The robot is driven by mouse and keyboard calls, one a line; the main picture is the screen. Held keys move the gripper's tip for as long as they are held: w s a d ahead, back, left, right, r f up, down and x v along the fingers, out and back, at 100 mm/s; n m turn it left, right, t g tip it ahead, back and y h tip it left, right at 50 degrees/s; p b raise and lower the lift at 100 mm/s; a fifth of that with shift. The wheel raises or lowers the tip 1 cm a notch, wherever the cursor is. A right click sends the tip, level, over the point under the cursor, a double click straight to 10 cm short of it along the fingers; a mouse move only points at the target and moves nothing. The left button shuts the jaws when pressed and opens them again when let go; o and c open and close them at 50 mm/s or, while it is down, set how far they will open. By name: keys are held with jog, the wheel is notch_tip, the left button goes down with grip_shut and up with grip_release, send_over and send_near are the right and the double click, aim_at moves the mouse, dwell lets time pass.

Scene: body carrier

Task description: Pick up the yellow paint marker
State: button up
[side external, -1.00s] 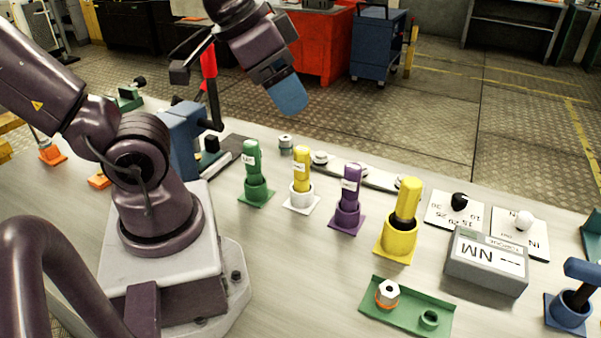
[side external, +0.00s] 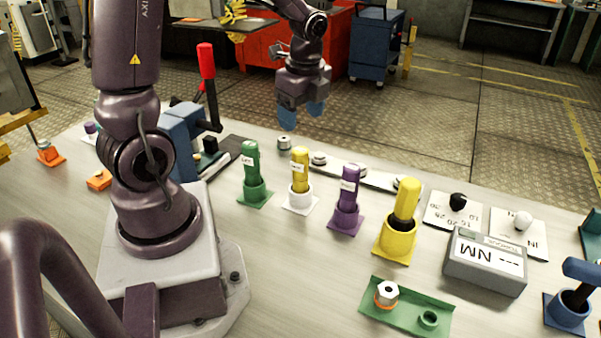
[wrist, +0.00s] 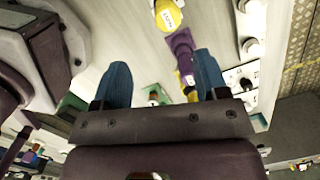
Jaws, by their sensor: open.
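The yellow paint marker (side external: 300,160) stands upright in a white holder (side external: 300,196) with a square base, between a green marker (side external: 251,162) and a purple marker (side external: 349,185). In the wrist view a labelled yellow marker (wrist: 168,14) shows at the top edge, partly cut off, beyond the fingertips. My gripper (side external: 301,114) is open and empty, its blue fingers pointing down, above and behind the row of markers. In the wrist view my gripper's (wrist: 160,66) two blue fingers are spread apart with nothing held between them.
A larger yellow-handled item (side external: 407,198) stands in a yellow cup (side external: 397,238) to the right. A grey meter box (side external: 486,262) and a green tray (side external: 405,310) lie nearer the right. A red-handled lever (side external: 207,62) rises at left. Bare table lies before the markers.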

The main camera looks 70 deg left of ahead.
aim_at(301, 150)
jog(key=m, duration=0.3)
jog(key=w+m, duration=0.1)
jog(key=m, duration=0.1)
jog(key=shift+a, duration=0.35)
jog(key=f, duration=0.4)
jog(key=a+f, duration=0.1)
jog(key=f, duration=0.2)
jog(key=shift+s+a+f, duration=0.15)
jog(key=shift+a+f, duration=0.05)
jog(key=shift+f, duration=1.15)
jog(key=shift+s+a+f, duration=0.1)
jog(key=shift+a+f, duration=0.1)
jog(key=shift+f, duration=1.15)
grip_shut()
